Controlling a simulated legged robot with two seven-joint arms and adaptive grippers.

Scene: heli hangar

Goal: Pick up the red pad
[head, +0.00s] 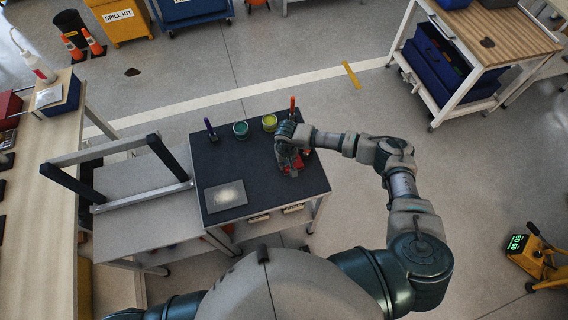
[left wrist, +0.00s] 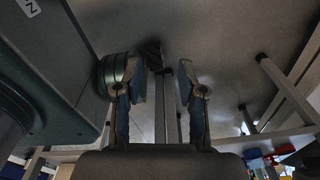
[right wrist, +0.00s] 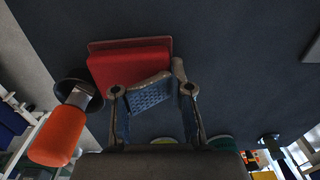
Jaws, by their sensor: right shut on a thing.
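The red pad (head: 291,168) is at the right side of the dark mat on the workbench (head: 258,180), partly hidden under my right gripper (head: 288,158). In the right wrist view the red pad (right wrist: 128,62) is a flat block with a thin, wider rim, right at the fingertips. My right gripper (right wrist: 152,88) is shut on it. I cannot tell whether the pad is clear of the mat. My left gripper (left wrist: 162,80) shows only in the left wrist view; its fingers are apart with nothing between them.
An orange-handled tool (right wrist: 60,135) stands in a dark round holder beside the pad. A teal cup (head: 240,130), a yellow cup (head: 269,122) and a purple-handled tool (head: 210,130) line the far edge. A grey plate (head: 225,196) lies front left. A frame (head: 115,150) stands left.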

